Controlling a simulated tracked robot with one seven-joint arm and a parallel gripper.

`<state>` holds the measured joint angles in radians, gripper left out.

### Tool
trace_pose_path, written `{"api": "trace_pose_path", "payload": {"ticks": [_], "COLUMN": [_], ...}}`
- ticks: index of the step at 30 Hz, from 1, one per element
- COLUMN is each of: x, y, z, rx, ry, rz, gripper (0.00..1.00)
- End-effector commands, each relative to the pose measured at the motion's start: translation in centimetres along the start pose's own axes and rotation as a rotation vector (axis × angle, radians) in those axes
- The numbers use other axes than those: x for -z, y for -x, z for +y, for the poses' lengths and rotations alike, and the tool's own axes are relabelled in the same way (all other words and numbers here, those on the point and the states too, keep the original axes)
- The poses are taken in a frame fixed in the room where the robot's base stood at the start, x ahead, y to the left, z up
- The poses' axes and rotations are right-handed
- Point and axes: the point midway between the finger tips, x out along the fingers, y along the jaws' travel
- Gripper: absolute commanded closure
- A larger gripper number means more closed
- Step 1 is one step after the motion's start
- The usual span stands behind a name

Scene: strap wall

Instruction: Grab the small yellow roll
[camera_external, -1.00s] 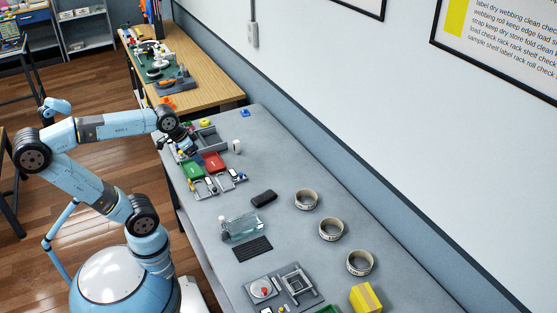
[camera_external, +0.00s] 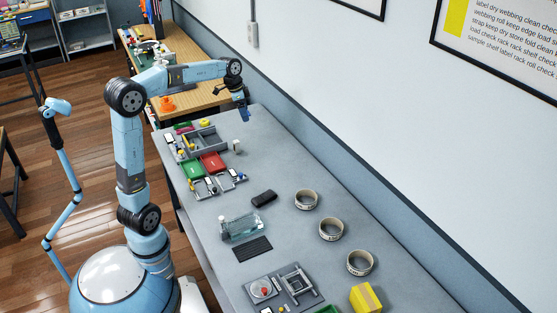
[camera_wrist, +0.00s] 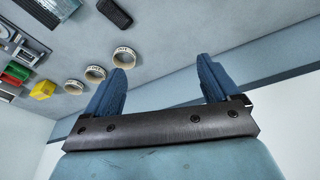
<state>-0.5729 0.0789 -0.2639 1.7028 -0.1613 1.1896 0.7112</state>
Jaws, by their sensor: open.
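A small yellow round thing (camera_external: 205,122), likely the yellow roll, lies by the far grey divided tray (camera_external: 218,145) at the far end of the bench. It is too small to tell its exact shape. My gripper (camera_external: 244,116) hangs to its right, near the bench's far edge, apart from it. In the wrist view my gripper (camera_wrist: 160,78) has its two blue fingers spread wide with nothing between them. The small yellow roll cannot be made out in the wrist view.
A yellow box (camera_external: 366,298), three cream rolls (camera_external: 331,229), a black case (camera_external: 264,198) and a clear dispenser (camera_external: 240,226) stand nearer on the bench (camera_external: 290,165). Red (camera_external: 213,163) and green (camera_external: 192,169) boxes lie beside the tray. The wall runs along the right.

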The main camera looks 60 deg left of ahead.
Motion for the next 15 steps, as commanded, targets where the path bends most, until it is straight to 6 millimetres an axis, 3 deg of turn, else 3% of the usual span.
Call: {"api": "trace_pose_path", "payload": {"ticks": [1,7,15], "x": [0.5,1.6,1.0], "y": [-0.6,-2.2,-4.7], "z": [-1.9,-8.7,-18.5], "rx": [-0.019,-0.089,-0.179], "ry": [-0.006,-0.051,-0.106], "rz": [0.0,0.025,0.095], "gripper": [0.11,0.11,0.11]}}
